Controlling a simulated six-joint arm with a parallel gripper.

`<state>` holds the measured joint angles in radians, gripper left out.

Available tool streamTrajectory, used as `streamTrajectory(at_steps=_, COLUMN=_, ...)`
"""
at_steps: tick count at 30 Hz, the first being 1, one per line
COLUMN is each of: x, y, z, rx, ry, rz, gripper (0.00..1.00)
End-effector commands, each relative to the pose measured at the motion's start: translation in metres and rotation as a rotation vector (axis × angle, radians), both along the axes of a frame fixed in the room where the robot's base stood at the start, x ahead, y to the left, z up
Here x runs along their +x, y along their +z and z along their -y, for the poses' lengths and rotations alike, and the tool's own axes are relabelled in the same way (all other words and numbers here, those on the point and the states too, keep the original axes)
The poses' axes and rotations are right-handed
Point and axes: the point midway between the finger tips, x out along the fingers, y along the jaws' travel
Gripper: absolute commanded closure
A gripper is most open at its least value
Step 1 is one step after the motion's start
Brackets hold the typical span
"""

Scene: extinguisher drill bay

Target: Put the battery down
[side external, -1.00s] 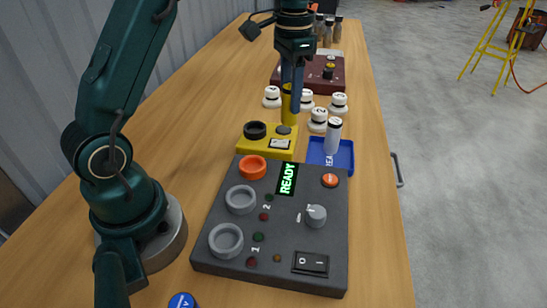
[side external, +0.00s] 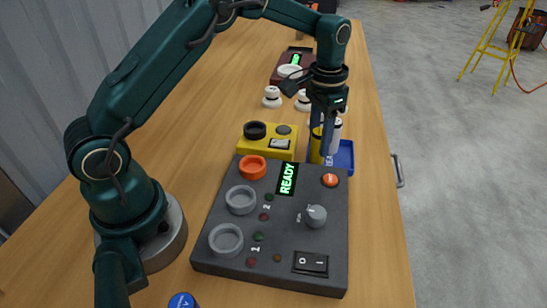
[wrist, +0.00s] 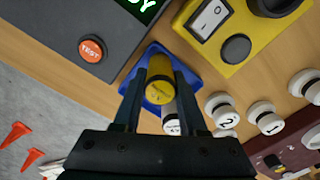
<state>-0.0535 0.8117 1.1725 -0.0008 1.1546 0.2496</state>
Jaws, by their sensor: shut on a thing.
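My gripper (side external: 324,143) is shut on a yellow battery (side external: 316,148), which it holds upright over the blue tray (side external: 346,164). In the wrist view the yellow battery (wrist: 160,82) is between the two fingers, with the blue tray (wrist: 152,56) behind it. A white battery (side external: 336,130) stands in the tray close beside the yellow one; its end shows in the wrist view (wrist: 174,121). The fingers partly hide the yellow battery, and I cannot tell whether its lower end touches the tray floor.
A dark grey control panel (side external: 285,225) reading READY lies in front of the tray. A yellow box (side external: 267,141) with a black ring is to the left. White numbered knob-like pieces (side external: 272,97) and a dark red box (side external: 282,78) stand farther back. The table's right edge is close.

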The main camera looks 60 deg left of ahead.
Motion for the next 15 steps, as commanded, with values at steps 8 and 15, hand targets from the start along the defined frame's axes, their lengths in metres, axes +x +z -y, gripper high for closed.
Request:
streamTrajectory(at_steps=8, x=-0.0002, y=-0.003, z=-0.0001, rx=0.0, ry=0.0, rz=-0.001, gripper=0.32)
streamTrajectory(at_steps=15, x=-0.0001, y=-0.0027, z=-0.0001, rx=0.0, ry=0.0, rz=0.0, gripper=0.29)
